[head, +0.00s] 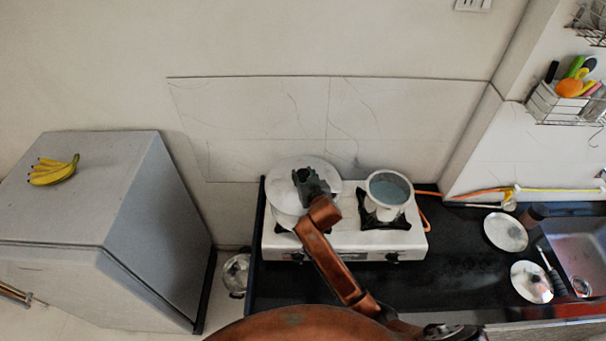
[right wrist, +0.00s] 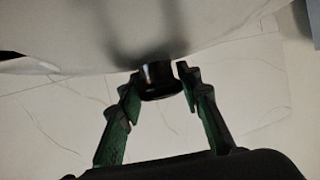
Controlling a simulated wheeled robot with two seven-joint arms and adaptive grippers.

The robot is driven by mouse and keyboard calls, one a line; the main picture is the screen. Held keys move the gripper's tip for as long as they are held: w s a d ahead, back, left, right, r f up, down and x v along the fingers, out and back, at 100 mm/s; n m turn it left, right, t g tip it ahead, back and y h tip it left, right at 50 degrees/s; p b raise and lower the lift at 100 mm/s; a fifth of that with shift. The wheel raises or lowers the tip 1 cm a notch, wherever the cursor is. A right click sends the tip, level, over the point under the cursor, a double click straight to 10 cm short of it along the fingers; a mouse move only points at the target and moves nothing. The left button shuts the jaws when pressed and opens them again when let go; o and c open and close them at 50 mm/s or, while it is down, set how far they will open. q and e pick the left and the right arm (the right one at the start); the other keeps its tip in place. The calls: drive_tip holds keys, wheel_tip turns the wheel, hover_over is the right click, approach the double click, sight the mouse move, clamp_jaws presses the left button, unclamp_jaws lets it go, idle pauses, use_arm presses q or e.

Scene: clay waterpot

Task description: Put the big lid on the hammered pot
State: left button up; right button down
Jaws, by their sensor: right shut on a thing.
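My right gripper (head: 305,178) is over the left burner of the white stove, shut on the dark knob (right wrist: 160,80) of a big pale round lid (head: 282,188). In the right wrist view the fingers (right wrist: 158,82) stand on either side of the knob, and the lid's pale surface (right wrist: 80,25) fills the top. The lid hides what is under it, so I cannot tell whether it touches a pot there. A pale open pot (head: 388,190) with a bluish-grey inside stands on the right burner. I cannot tell which pot is the hammered one. My left gripper is not in view.
The white stove (head: 350,243) stands on a black counter (head: 460,262). A plate (head: 505,232) and a smaller lid (head: 531,282) lie near the sink (head: 585,245). A metal vessel (head: 236,272) is low at left, beside a grey fridge (head: 160,220) with bananas (head: 52,172).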

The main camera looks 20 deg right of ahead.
drive_tip(key=shift+f, duration=0.3)
drive_tip(key=c, duration=1.3)
unclamp_jaws()
drive_tip(key=shift+s+f, duration=0.1)
drive_tip(key=shift+f, duration=0.05)
drive_tip(key=v, duration=1.2)
drive_tip(key=shift+r, duration=0.3)
drive_tip(key=shift+f, duration=0.1)
